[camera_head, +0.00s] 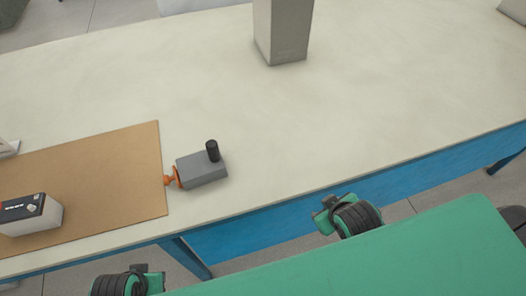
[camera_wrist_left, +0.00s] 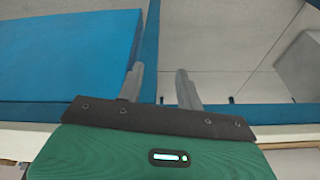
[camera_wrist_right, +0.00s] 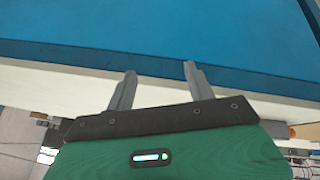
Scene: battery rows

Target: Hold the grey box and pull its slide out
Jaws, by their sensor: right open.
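The grey box (camera_head: 203,168) sits on the pale table, just right of a brown board. In the head view both arms are near the table's front edge, away from the box.
The brown board (camera_head: 110,165) lies on the left of the table (camera_head: 340,110). A black-and-white block (camera_head: 30,214) rests on it. A tall grey block (camera_head: 283,30) stands at the back. The table right of the box is clear. The blue front panel (camera_head: 300,215) lies below the table edge.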

